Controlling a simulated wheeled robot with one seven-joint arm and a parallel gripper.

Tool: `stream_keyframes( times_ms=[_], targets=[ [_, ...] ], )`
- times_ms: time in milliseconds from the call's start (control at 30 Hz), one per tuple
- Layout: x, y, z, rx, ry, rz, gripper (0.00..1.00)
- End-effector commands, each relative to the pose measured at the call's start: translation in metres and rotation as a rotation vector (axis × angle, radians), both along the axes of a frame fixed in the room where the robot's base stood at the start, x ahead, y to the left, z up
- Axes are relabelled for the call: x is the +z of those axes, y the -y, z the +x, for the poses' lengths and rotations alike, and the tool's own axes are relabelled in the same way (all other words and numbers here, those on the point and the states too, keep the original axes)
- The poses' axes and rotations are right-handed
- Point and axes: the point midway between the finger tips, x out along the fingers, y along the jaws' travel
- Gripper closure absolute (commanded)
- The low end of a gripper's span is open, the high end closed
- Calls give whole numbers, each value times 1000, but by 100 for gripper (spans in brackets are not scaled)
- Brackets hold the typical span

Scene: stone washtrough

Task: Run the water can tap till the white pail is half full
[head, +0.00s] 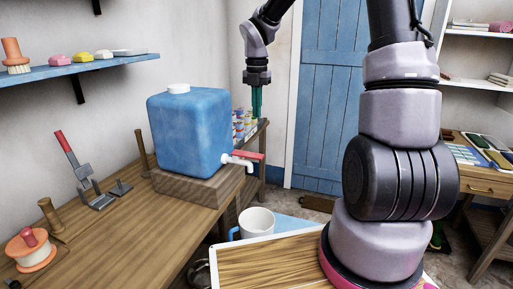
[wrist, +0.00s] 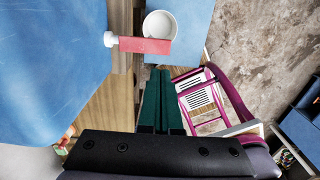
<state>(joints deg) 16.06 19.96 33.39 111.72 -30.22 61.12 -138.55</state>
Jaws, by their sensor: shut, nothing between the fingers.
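The blue water can (head: 187,130) stands on a wooden block on the bench; it fills the left of the wrist view (wrist: 45,60). Its white tap (head: 238,162) has a red lever (head: 248,155), also in the wrist view (wrist: 145,45). The white pail (head: 257,222) is below the tap, its inside pale in the wrist view (wrist: 163,24), partly hidden by the lever. I see no water stream and cannot tell any water level. My gripper (head: 257,112) has green fingers, shut and empty, above and beyond the tap; the fingertips (wrist: 160,71) appear near the lever, apart from it.
The pail stands on a blue surface (head: 288,224) beside the wooden bench (head: 150,225). The bench holds a red-handled clamp (head: 85,175) and an orange-white spool (head: 31,250). Small cans (head: 240,122) stand behind the water can. A blue door (head: 325,100) is at the back.

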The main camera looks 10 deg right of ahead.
Motion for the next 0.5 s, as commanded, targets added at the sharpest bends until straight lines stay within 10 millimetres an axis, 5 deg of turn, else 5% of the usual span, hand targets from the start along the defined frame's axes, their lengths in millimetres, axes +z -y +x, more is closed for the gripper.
stream_keyframes(
  times_ms=[167, 500],
  targets=[
    [-13, 0, -1, 1, -3, -1, 100],
    [-83, -1, -2, 2, -5, 0, 100]
  ],
)
